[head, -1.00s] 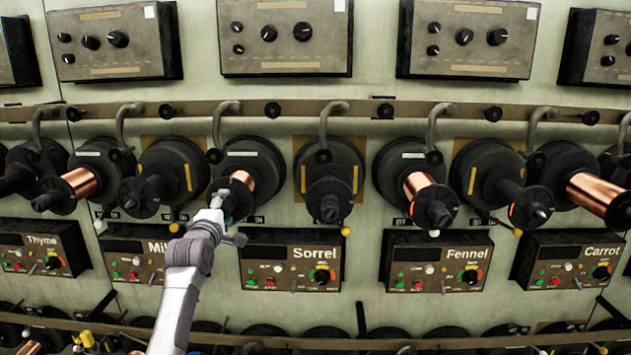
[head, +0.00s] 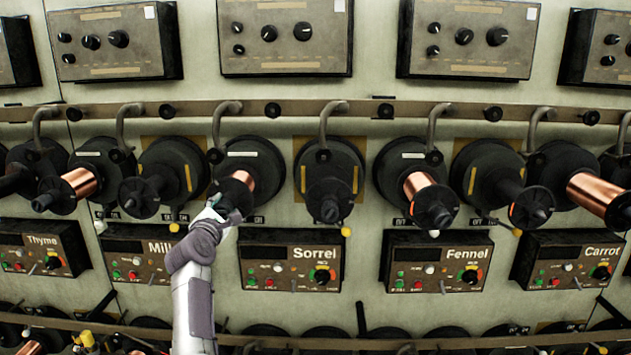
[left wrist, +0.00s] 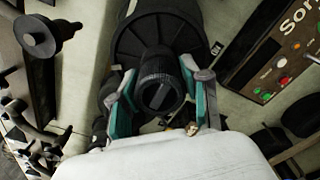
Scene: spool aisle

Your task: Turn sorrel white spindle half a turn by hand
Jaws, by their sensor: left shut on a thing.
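The sorrel white spindle (head: 243,178) carries copper wire and has a white label on its black flange. It sticks out of the wall above the left part of the Sorrel control box (head: 292,266). My left gripper (head: 222,207) is at the spindle's outer end and hides part of it in the head view. In the left wrist view, the teal-lined fingers of my left gripper (left wrist: 160,100) sit on both sides of the round black end knob (left wrist: 160,92) and are shut on it. My right gripper is not in view.
A yellow-marked spindle (head: 328,190) without visible copper stands close to the right, and another (head: 145,192) to the left. Hooked grey arms (head: 222,122) hang from the rail above. Control boxes such as Fennel (head: 437,262) line the wall below.

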